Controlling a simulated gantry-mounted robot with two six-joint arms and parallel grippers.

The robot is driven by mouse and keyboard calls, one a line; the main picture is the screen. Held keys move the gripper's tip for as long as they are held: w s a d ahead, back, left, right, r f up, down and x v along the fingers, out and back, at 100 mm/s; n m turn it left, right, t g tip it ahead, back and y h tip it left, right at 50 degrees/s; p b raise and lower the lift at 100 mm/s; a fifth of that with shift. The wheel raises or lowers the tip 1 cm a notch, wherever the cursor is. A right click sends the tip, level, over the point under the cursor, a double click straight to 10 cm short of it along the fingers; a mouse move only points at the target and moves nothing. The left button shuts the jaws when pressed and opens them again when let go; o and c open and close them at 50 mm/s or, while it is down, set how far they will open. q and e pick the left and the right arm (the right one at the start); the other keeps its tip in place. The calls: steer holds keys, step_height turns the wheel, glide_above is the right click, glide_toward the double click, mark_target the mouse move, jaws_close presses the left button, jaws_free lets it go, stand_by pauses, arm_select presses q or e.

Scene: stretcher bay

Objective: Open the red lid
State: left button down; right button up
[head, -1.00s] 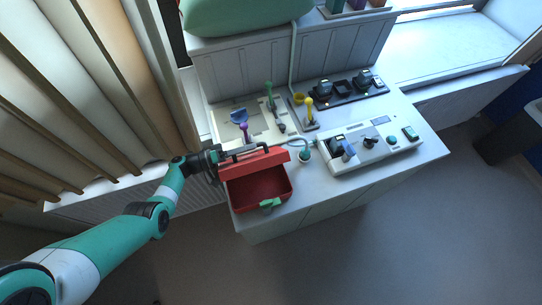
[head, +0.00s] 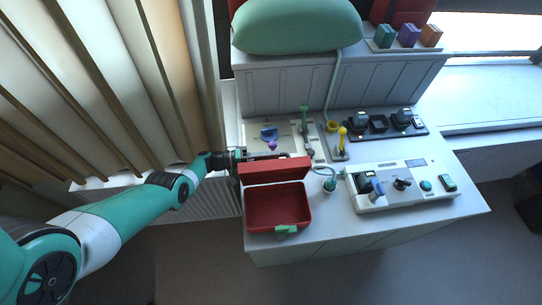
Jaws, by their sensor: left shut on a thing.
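The red box (head: 277,226) stands on the left front part of the white counter, with a green latch (head: 286,231) on its front. Its red lid (head: 275,170) is swung up and back, and the dark red inside of the box shows. My left gripper (head: 242,156) is at the back left corner of the lid, shut, by the dark handle (head: 268,156) along the lid's far edge. The exact contact of the fingers is too small to see. My right gripper is not in view.
Right of the box are a teal-topped knob (head: 329,184) with a hose and a white control panel (head: 405,187). Behind stand a green lever (head: 304,118), a yellow lever (head: 342,139) and a black rail of devices (head: 382,124). A slatted wall (head: 120,80) is close on the left.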

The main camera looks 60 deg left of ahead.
arm_select(q)
steer(key=c, duration=0.8)
jaws_free()
steer(key=shift+s+a, duration=0.15)
steer(key=shift+s, duration=0.15)
steer(key=p+v, duration=0.1)
steer(key=v, duration=1)
